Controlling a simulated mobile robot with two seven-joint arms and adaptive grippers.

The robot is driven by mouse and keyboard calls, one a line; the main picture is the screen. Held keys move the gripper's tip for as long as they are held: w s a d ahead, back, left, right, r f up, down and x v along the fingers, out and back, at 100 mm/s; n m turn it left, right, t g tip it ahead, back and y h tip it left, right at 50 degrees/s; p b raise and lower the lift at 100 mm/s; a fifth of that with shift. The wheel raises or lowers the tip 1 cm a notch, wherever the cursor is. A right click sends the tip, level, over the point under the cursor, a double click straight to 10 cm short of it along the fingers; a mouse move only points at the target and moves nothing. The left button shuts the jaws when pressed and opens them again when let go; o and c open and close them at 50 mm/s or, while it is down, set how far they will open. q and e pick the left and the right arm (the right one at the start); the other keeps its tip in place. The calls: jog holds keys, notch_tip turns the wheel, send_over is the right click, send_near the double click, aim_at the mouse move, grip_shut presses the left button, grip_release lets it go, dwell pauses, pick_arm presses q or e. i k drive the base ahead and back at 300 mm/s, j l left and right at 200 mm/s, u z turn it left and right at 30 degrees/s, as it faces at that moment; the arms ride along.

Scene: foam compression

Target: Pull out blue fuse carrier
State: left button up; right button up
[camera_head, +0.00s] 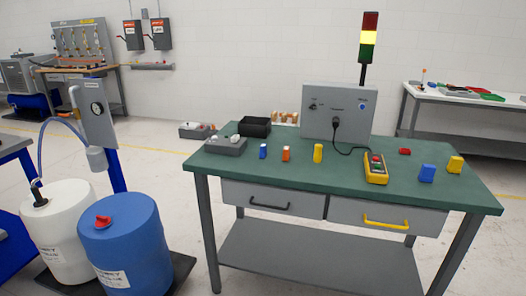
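Two blue items stand on the green workbench top (300,168). One is a small upright blue piece (263,151) at the left, beside an orange one (286,154) and a yellow one (318,153). The other is a larger blue block (427,173) at the right, near a yellow block (455,165). I cannot tell which, if either, is the blue fuse carrier. A grey panel box (318,98) at the back has a black plug and a small blue round part on its face. Neither of my grippers is in view.
A yellow pendant control (376,170) with a black cable, a red block (405,151), a grey box (225,146) and a black bin (254,126) are on the bench. A stack light (368,40) rises behind. Blue (125,245) and white (62,225) drums stand left. The bench's front middle is clear.

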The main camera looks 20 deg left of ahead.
aim_at(263, 147)
jog(key=i+j+z, duration=0.5)
jog(key=j, duration=0.4)
jog(key=i+j+z, duration=0.35)
jog(key=j, duration=0.4)
jog(key=i+j+z, duration=0.2)
jog(key=i+j, duration=0.05)
jog(key=j, duration=0.1)
